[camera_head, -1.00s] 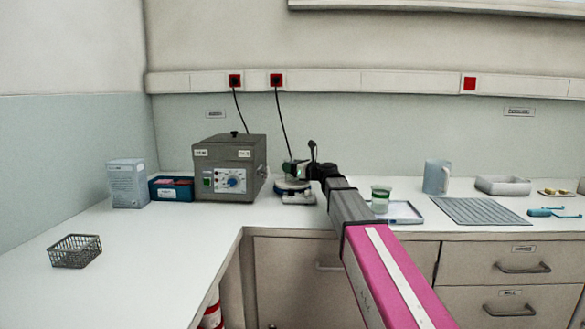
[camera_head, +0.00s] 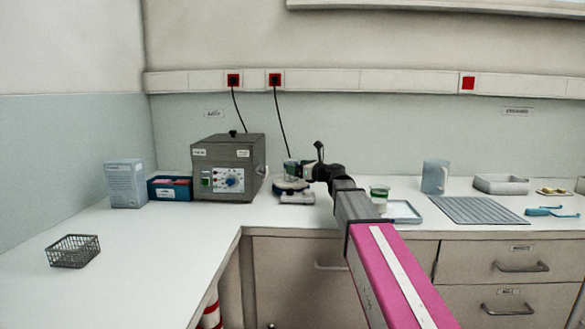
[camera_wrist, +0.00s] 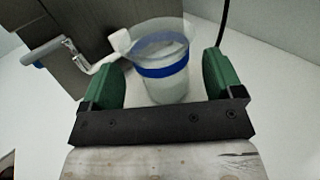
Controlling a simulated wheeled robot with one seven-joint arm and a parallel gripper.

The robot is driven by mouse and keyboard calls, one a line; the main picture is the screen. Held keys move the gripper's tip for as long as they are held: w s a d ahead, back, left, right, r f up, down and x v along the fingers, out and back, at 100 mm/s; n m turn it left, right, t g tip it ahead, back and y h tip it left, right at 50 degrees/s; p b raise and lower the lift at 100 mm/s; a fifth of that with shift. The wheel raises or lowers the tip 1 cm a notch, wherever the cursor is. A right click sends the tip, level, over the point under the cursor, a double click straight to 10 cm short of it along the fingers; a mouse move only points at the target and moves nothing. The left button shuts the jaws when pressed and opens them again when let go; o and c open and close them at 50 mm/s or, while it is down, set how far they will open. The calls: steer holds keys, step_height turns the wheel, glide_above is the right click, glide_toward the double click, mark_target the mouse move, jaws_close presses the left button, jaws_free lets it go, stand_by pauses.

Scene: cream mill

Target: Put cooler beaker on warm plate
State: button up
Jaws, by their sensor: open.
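My gripper (camera_wrist: 165,85) is open around a clear beaker with a blue band (camera_wrist: 166,72). Its green fingers stand on either side, with gaps to the glass. In the head view this beaker (camera_head: 291,168) looks upright on the round warm plate (camera_head: 291,185), partly hidden by my gripper and wrist. The beaker's base contact is hidden in the wrist view. A second beaker with a green band (camera_head: 379,197) stands at the tray (camera_head: 405,213) to the right, partly behind my arm.
A grey heating box (camera_head: 228,168) stands close left of the warm plate; its side lever (camera_wrist: 75,50) is near my gripper. A cable hangs behind. A pitcher (camera_head: 435,177), ribbed mat (camera_head: 475,210) and wire basket (camera_head: 73,251) stand elsewhere. The left counter is mostly clear.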

steer(key=v, duration=0.4)
